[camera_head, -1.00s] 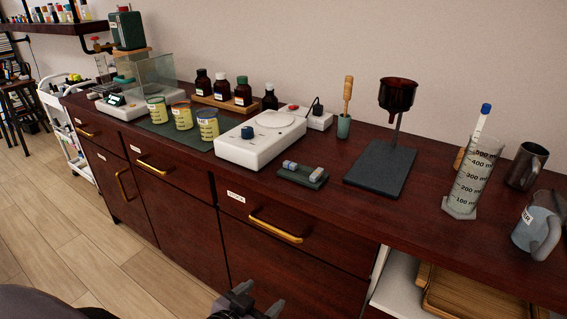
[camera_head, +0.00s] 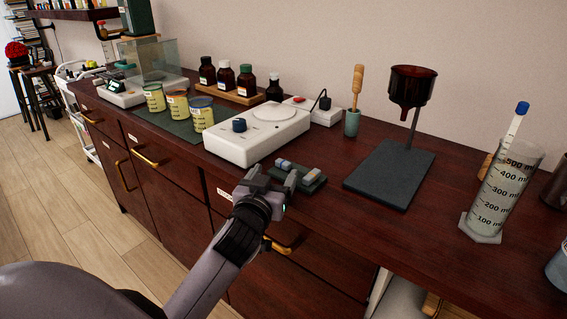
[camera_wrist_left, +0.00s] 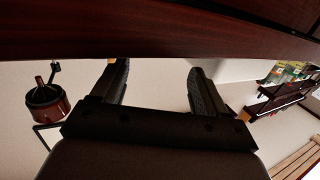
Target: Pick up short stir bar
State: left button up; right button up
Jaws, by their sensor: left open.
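A small dark tray (camera_head: 314,184) lies near the front edge of the counter, right of the white stirrer. It holds two small pale and blue pieces, a left one (camera_head: 285,164) and a right one (camera_head: 311,175); these look like the stir bars, but I cannot tell which is the short one. My left gripper (camera_head: 274,180) is open and empty at the counter's front edge, just in front and left of the tray, partly covering it. In the left wrist view its two spread fingers (camera_wrist_left: 160,82) show with nothing between them. My right gripper is not in view.
The white stirrer (camera_head: 257,134) stands behind left. A stand with a dark base (camera_head: 390,175) and brown funnel (camera_head: 412,88) is to the right, then a measuring cylinder (camera_head: 502,195). A green pot (camera_head: 352,124) holds a wooden-handled tool. The counter's right front is clear.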

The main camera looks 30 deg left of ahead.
aim_at(282, 164)
pick_arm(q)
jog(key=shift+x, duration=2.45)
jog(key=shift+d+f, duration=0.1)
jog(key=shift+f, duration=0.1)
jog(key=c, duration=1.1)
